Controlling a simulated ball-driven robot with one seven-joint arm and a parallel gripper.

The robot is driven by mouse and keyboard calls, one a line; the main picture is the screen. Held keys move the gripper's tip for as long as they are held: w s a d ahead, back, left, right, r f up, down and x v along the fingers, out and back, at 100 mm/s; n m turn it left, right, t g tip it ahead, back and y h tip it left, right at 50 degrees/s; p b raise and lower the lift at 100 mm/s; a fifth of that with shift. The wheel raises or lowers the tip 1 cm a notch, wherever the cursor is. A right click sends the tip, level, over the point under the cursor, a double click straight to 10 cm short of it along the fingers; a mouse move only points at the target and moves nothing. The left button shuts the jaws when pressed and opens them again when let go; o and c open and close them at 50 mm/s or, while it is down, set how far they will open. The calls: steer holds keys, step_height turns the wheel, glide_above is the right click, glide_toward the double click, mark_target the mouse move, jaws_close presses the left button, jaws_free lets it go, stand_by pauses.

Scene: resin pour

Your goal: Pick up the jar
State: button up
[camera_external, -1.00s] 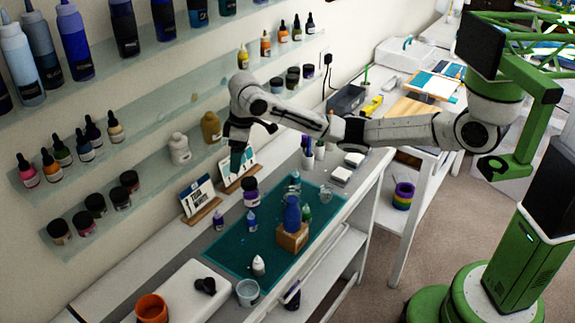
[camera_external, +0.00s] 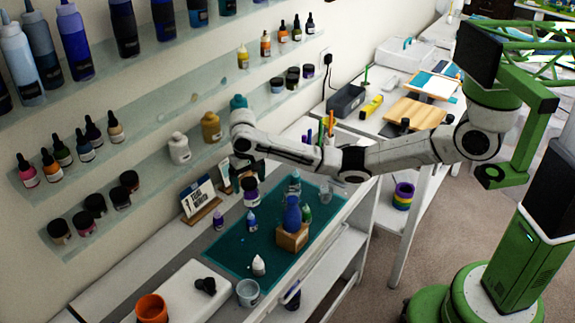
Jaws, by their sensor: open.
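A purple jar (camera_external: 251,195) with a dark lid and a white label stands upright on the bench, at the back edge of the teal mat. My gripper (camera_external: 240,170) points down just above and left of this jar in the picture, close to its lid. The gripper is dark and small here, and its fingertips are hard to make out. It is open, with nothing seen held. Whether it touches the jar cannot be told. Several small dark-lidded jars (camera_external: 95,204) also stand on the lower wall shelf at left.
The teal mat (camera_external: 225,250) carries a blue bottle on a wooden block (camera_external: 292,238) and several small dropper bottles. Cards on wooden stands (camera_external: 200,200) stand behind the mat. A clear cup (camera_external: 247,292) and orange cup (camera_external: 152,308) are in front. Glass shelves overhang the bench.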

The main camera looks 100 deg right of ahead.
mark_target(251, 192)
steer(key=shift+s+f+p, duration=0.1)
steer(key=shift+f+p, duration=0.25)
steer(key=shift+f, duration=0.25)
step_height(251, 192, down, 4)
steer(key=shift+s+f+p, duration=0.1)
steer(key=shift+p, duration=0.2)
steer(key=shift+c, duration=0.2)
steer(key=c, duration=1.1)
